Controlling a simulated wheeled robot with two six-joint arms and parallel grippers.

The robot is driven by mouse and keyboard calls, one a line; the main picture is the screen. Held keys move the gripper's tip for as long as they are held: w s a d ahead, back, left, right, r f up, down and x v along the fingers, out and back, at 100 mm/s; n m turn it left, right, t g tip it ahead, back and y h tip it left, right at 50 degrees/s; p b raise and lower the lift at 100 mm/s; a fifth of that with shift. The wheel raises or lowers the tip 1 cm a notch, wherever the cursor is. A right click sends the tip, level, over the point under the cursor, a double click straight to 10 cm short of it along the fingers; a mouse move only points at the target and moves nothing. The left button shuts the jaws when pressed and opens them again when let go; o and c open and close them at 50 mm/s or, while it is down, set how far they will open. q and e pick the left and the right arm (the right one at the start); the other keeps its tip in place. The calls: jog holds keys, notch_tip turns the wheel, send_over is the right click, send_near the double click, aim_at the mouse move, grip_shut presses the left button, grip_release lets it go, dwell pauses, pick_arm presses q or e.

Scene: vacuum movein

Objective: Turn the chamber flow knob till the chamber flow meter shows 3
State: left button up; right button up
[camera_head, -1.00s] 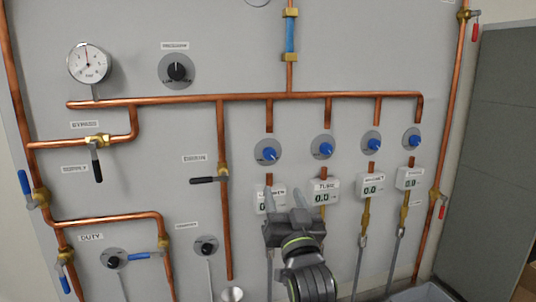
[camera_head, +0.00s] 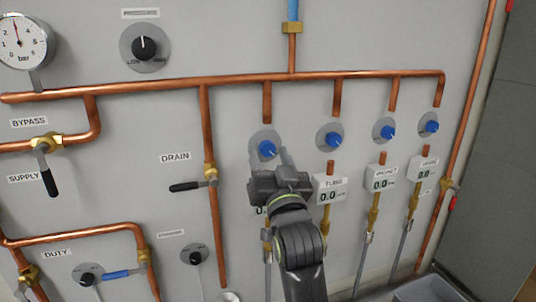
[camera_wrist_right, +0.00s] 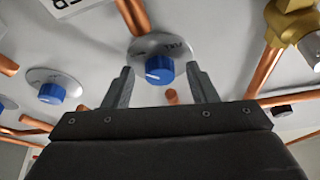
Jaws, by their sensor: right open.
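The leftmost blue flow knob (camera_head: 267,149) of the row sits on a grey round plate on the panel; I take it as the chamber flow knob. My right gripper (camera_head: 270,163) is open just below and in front of it. In the right wrist view the blue knob (camera_wrist_right: 159,70) appears between the two spread fingertips, with no contact that I can make out. The flow meter (camera_head: 261,211) under this knob is mostly hidden by my gripper; only part of a 0 shows. My left gripper is not in view.
More blue knobs stand to the right, the nearest above the TUBE meter (camera_head: 330,188), reading 0.0. A copper pipe (camera_head: 220,82) runs above the knobs. The drain valve's black lever (camera_head: 186,187) is left of my gripper. A grey bin (camera_head: 430,289) is at lower right.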

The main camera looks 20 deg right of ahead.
jog(key=shift+s, duration=0.2)
jog(key=shift+c, duration=0.6)
jog(key=shift+w, duration=0.1)
jog(key=c, duration=0.8)
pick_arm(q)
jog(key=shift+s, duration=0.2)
pick_arm(e)
jog(key=shift+c, duration=0.2)
